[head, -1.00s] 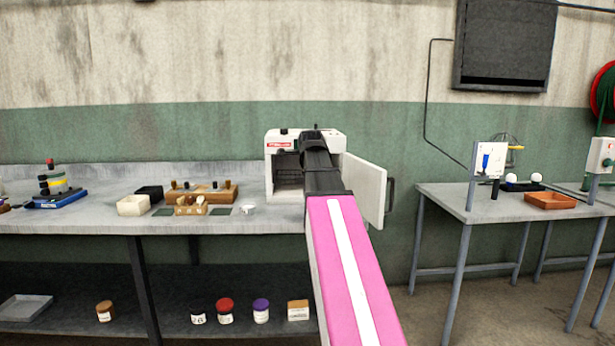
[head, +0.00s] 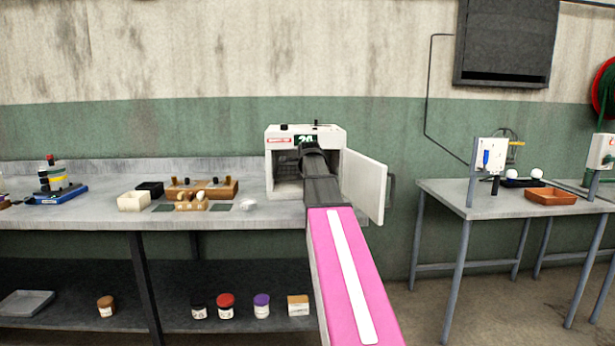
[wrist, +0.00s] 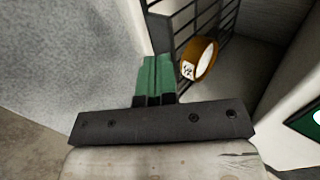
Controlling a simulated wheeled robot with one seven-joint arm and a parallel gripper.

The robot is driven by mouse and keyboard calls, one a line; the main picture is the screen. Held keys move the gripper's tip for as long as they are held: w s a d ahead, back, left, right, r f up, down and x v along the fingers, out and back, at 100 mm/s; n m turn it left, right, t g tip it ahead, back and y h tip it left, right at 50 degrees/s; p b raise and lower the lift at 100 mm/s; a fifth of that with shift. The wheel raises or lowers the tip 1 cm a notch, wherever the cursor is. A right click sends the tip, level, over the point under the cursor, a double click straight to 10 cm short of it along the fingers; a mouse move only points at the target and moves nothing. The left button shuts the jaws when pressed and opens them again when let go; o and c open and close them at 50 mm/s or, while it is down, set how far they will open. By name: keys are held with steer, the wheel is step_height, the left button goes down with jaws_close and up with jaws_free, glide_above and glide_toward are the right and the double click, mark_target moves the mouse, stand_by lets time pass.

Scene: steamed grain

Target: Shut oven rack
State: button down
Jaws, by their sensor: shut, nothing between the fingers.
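The white oven (head: 272,165) stands on the bench with its door (head: 364,186) swung open to the right. My gripper shows in the wrist view (wrist: 155,78) with its green fingers together and nothing between them. The dark wire oven rack (wrist: 190,22) shows just beyond the fingertips. I cannot tell whether the fingers touch it. An orange-brown jar with a pale lid (wrist: 200,58) is by the rack wires. In the head view my arm covers much of the oven opening, hiding the fingertips and most of the rack.
Several jars stand on the shelf below, including a red-lidded one (head: 226,305). A separate table (head: 470,208) stands right, beyond a floor gap.

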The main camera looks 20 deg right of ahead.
stand_by(0.3)
steer(key=shift+w+d, duration=0.2)
steer(key=shift+w, duration=0.55)
steer(key=shift+w+d, duration=0.25)
steer(key=shift+w, duration=0.5)
steer(key=shift+w+d, duration=0.2)
steer(key=shift+w, duration=0.55)
